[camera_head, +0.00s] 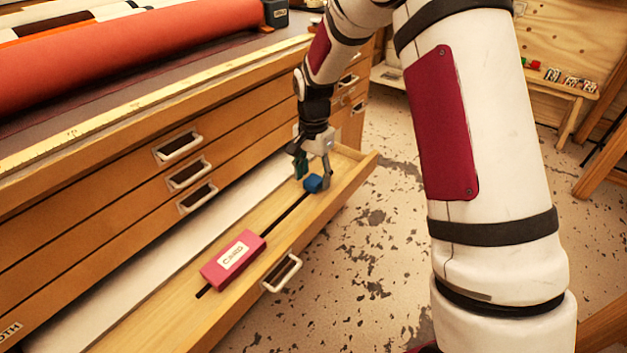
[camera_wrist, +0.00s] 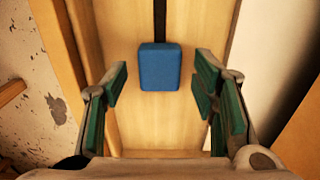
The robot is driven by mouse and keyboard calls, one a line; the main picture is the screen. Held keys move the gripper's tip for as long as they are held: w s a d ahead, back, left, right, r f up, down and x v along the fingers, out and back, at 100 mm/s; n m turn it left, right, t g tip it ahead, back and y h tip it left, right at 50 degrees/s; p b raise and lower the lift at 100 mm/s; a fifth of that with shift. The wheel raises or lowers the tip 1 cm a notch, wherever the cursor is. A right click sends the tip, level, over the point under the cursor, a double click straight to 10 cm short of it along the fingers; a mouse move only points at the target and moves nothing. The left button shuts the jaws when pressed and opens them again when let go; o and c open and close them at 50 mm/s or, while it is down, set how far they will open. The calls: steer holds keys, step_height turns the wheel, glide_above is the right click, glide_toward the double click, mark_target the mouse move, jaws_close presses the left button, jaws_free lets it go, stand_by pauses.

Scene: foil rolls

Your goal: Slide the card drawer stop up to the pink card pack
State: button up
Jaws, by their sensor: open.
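The blue drawer stop (camera_head: 313,184) sits on the dark slot in the open wooden drawer, toward the drawer's far end. The pink card pack (camera_head: 233,260) with a white label lies across the same slot, nearer in the head view and well apart from the stop. My gripper (camera_head: 313,174) is low over the drawer at the stop. In the wrist view, my gripper (camera_wrist: 160,95) is open, with green-padded fingers spread to the left and right. The blue stop (camera_wrist: 160,66) shows centred between and slightly beyond the fingertips, with clear gaps on both sides. The pink pack is not in the wrist view.
The drawer's front wall (camera_head: 330,205) and end wall rise around the slot. The wooden cabinet (camera_head: 120,190) with closed drawers stands behind it. A red roll (camera_head: 130,50) lies on the cabinet top. The drawer floor between stop and pack is clear.

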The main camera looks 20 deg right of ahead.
mark_target(279, 220)
steer(key=shift+f, duration=0.55)
jaws_close()
steer(key=s+a, duration=0.2)
steer(key=a, duration=0.1)
steer(key=s+a+p, duration=0.1)
steer(key=s+a, duration=0.2)
steer(key=a, duration=0.1)
steer(key=s+a, duration=0.3)
steer(key=a, duration=0.1)
jaws_free()
step_height(279, 220, up, 12)
